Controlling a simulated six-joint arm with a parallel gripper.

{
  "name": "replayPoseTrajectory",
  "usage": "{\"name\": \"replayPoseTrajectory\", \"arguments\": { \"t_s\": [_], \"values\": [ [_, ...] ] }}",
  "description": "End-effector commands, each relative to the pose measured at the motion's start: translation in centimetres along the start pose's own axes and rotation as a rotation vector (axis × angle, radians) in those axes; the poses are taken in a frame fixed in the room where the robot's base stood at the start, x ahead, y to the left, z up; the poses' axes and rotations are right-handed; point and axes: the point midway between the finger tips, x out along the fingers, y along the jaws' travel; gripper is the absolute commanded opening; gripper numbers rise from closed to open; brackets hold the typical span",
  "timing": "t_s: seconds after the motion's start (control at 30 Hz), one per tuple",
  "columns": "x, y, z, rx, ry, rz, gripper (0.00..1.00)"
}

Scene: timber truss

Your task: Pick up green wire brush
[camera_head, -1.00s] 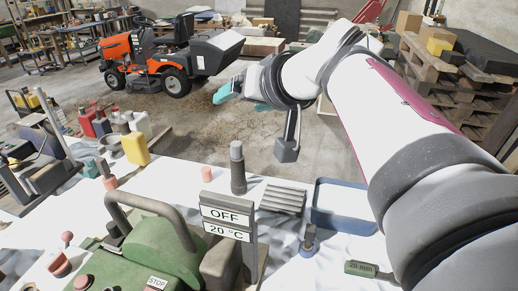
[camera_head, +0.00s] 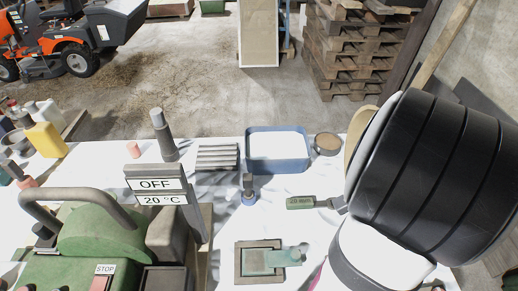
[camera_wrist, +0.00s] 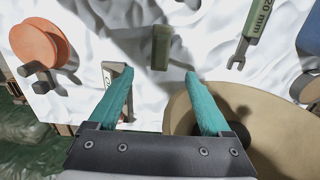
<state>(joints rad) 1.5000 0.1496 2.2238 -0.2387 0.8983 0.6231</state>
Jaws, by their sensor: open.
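In the wrist view a dark green block-shaped piece (camera_wrist: 161,47), which looks like the green wire brush, lies on the white cloth. Its bristles cannot be made out. My gripper (camera_wrist: 160,73) has two teal fingers spread apart with nothing between them. The green piece is centred between the fingers' lines, just past the tips, and its near end is about level with them. I cannot tell the height gap. In the head view my black and white arm covers the right side and hides both gripper and brush.
A green-handled wrench (camera_head: 301,202) lies left of my arm; a marked wrench (camera_wrist: 254,25) is at upper right in the wrist view. A tan disc (camera_wrist: 270,118) is close by the right finger, an orange disc (camera_wrist: 38,43) at left. A blue tray (camera_head: 277,171) stands behind.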

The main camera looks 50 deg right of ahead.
Motion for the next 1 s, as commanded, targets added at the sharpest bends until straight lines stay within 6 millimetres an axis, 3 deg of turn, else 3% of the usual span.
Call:
{"name": "replayPoseTrajectory", "arguments": {
  "t_s": [0.13,0.53,0.83,1.0],
  "values": [
    [4.3,0.1,0.1,-0.001,-0.005,0.004,0.82],
    [11.1,-0.1,0.1,-0.002,-0.003,0.001,0.82],
    [12.1,-0.2,0.0,-0.002,0.001,-0.004,0.82],
    [12.1,-0.2,0.0,-0.002,0.001,-0.003,0.52]
  ]
}}
